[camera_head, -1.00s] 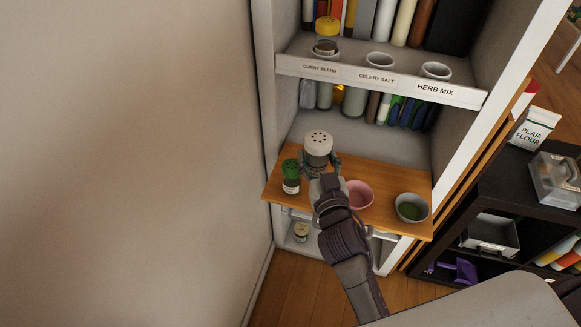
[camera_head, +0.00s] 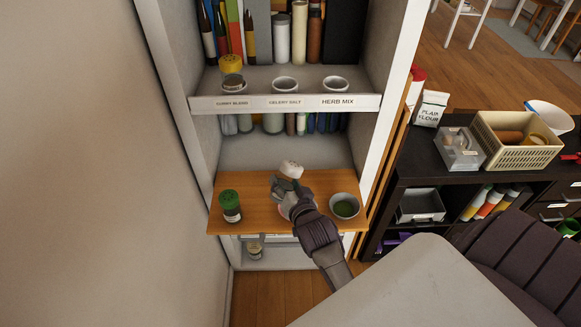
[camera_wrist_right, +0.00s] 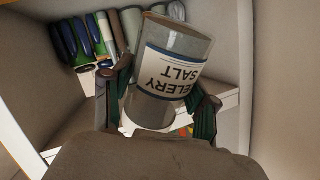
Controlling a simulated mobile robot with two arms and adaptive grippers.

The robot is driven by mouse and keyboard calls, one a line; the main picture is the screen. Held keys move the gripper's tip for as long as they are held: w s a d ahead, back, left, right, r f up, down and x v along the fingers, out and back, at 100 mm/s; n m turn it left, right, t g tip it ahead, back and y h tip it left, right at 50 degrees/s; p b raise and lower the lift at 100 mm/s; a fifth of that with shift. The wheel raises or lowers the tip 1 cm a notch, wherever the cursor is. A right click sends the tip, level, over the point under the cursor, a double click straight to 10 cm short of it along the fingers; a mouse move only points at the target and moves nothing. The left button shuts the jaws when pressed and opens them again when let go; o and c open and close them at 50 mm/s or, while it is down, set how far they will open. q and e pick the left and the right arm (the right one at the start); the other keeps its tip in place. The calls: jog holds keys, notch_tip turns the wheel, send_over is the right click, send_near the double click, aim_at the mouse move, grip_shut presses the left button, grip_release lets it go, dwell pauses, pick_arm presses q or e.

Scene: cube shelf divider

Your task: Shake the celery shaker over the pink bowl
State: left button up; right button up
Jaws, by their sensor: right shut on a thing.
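My right gripper (camera_head: 287,187) is shut on the celery shaker, whose pale perforated cap (camera_head: 291,169) shows above the fingers. The shaker is tilted and held above the wooden board. In the right wrist view the shaker (camera_wrist_right: 172,75) sits between the two fingers (camera_wrist_right: 157,100), and its "CELERY SALT" label reads upside down. The pink bowl (camera_head: 283,211) is almost wholly hidden behind my gripper; only a bit of its rim seems to show. I cannot tell how exactly the shaker lines up with it. My left gripper is not in view.
A green-capped shaker (camera_head: 230,206) stands at the board's left. A bowl of green herbs (camera_head: 345,206) stands close right of my gripper. The wooden board (camera_head: 257,190) juts from the shelf. Above, a labelled ledge (camera_head: 250,104) holds a yellow-capped shaker (camera_head: 231,74) and two empty cups.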

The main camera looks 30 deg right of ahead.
aim_at(279, 198)
jog(key=m+y, duration=0.1)
jog(key=a+f+m+g+y+b, duration=0.1)
jog(key=a+f+m, duration=0.1)
jog(key=shift+s+f+m+g+y, duration=0.25)
jog(key=shift+m+g+y, duration=0.15)
jog(key=shift+a+m+y, duration=0.1)
jog(key=shift+m+y, duration=0.3)
jog(key=shift+m, duration=0.1)
jog(key=shift+f+m+y+p, duration=0.3)
jog(key=shift+f+m+p, duration=0.05)
jog(key=shift+m, duration=0.05)
jog(key=shift+a+f+m+g+y, duration=0.1)
jog(key=shift+f+m+g+y, duration=0.3)
jog(key=shift+r+m+y+p, duration=0.3)
jog(key=shift+r+m+y, duration=0.25)
jog(key=shift+m+y, duration=0.45)
jog(key=shift+y, duration=0.2)
jog(key=shift+d+r+m+g+y, duration=0.35)
jog(key=shift+r+m+y, duration=0.25)
jog(key=shift+m+y, duration=0.15)
jog(key=shift+w+d+r+m+y, duration=0.1)
jog(key=shift+d+r+m+y, duration=0.15)
jog(key=shift+r+m+y, duration=0.25)
jog(key=shift+w+d+r+m+y, duration=0.1)
jog(key=shift+d+r+m+y, duration=0.15)
jog(key=shift+m+y, duration=0.35)
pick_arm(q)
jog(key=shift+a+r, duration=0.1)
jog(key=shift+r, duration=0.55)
